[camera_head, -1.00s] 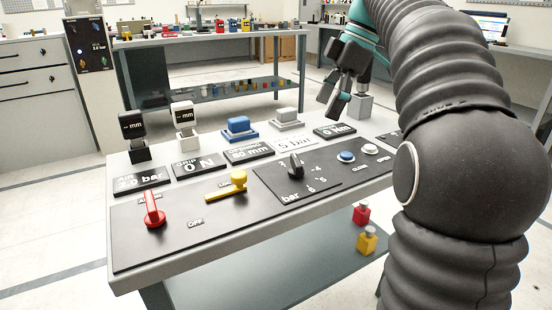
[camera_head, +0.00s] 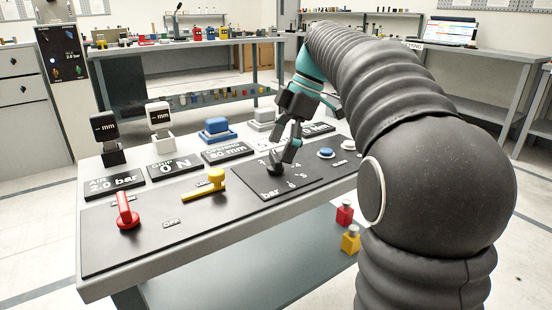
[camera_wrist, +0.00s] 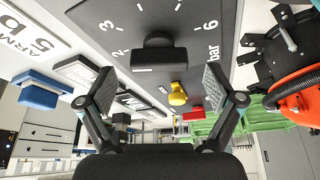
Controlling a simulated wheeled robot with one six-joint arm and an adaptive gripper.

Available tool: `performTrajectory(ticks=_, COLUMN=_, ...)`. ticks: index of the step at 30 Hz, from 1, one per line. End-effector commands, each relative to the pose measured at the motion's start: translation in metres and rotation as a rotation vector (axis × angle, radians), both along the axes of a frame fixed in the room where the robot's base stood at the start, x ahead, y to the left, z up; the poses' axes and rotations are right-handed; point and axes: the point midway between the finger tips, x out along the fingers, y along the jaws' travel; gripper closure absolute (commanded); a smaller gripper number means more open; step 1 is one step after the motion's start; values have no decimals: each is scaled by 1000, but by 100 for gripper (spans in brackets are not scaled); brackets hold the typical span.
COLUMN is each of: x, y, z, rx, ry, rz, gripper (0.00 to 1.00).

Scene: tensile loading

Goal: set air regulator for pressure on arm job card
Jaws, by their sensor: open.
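The black air regulator knob (camera_head: 275,168) stands on a dark dial plate (camera_head: 297,187) marked in bar. My gripper (camera_head: 290,150) is open just above the knob, which it partly hides. In the wrist view the knob (camera_wrist: 159,55) lies between the two spread fingers (camera_wrist: 157,85), apart from both pads. The scale marks 2, 3 and 6 show there; the knob's exact setting is hard to tell. The white arm job card (camera_wrist: 28,38) reads "ARM 5 b", cut off at the edge. The air display (camera_head: 115,184) reads 2.0 bar.
A red lever (camera_head: 127,211) and a yellow lever (camera_head: 208,184) stand left of the dial. A blue button (camera_head: 326,153) is close to its right. Blue (camera_head: 217,129) and grey (camera_head: 262,120) blocks and small displays stand behind. Orange equipment (camera_wrist: 297,92) shows at right in the wrist view.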

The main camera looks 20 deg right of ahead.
Motion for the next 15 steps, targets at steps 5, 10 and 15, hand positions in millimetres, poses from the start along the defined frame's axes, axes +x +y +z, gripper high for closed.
performTrajectory(ticks=5, x=0, y=6, z=-15, rx=0, ry=1, rz=0, gripper=8)
performTrajectory(ticks=10, x=0, y=7, z=-18, rx=0, ry=0, rz=-1, gripper=8)
performTrajectory(ticks=15, x=0, y=7, z=-18, rx=0, ry=0, rz=-1, gripper=8)
